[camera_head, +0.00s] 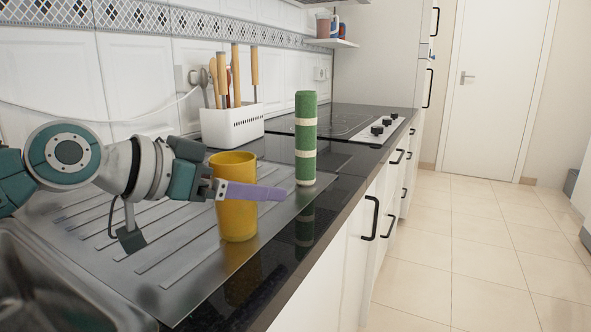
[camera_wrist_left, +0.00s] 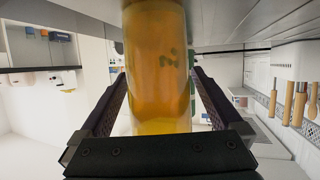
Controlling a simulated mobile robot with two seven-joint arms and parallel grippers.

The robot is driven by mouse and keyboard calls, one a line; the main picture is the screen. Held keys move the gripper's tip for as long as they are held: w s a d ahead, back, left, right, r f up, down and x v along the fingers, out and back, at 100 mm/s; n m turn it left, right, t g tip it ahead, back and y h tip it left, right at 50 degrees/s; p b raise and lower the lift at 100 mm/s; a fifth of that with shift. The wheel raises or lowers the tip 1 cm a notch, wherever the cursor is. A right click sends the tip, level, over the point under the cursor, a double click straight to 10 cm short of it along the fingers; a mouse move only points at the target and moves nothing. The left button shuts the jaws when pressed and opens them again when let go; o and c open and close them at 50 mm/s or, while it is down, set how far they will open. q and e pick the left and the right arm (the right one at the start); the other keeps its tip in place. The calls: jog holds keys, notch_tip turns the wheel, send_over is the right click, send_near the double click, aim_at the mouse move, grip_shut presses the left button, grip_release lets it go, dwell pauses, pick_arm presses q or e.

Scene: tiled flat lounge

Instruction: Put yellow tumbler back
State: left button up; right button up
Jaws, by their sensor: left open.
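The yellow tumbler (camera_head: 237,223) stands upright at the right edge of the metal drainboard (camera_head: 160,275), by the black worktop. My left gripper (camera_head: 268,190) is open, level with the tumbler's upper half. One purple finger passes across the tumbler's near side; the other finger is hidden behind it. In the left wrist view the tumbler (camera_wrist_left: 157,65) fills the space between the two open fingers, with narrow gaps at its sides. My right gripper is not in view.
A green cylinder with pale bands (camera_head: 306,140) stands upright on the worktop just beyond the tumbler. A white utensil holder (camera_head: 232,127) stands against the wall. The hob (camera_head: 335,122) lies farther back. The sink (camera_head: 40,290) is at the lower left.

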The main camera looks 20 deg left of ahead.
pick_arm(q)
jog(key=p+v, duration=0.1)
jog(key=v, duration=0.9)
jog(key=shift+s+r+p, duration=0.2)
jog(key=shift+s+p, duration=0.1)
jog(key=shift+s, duration=0.05)
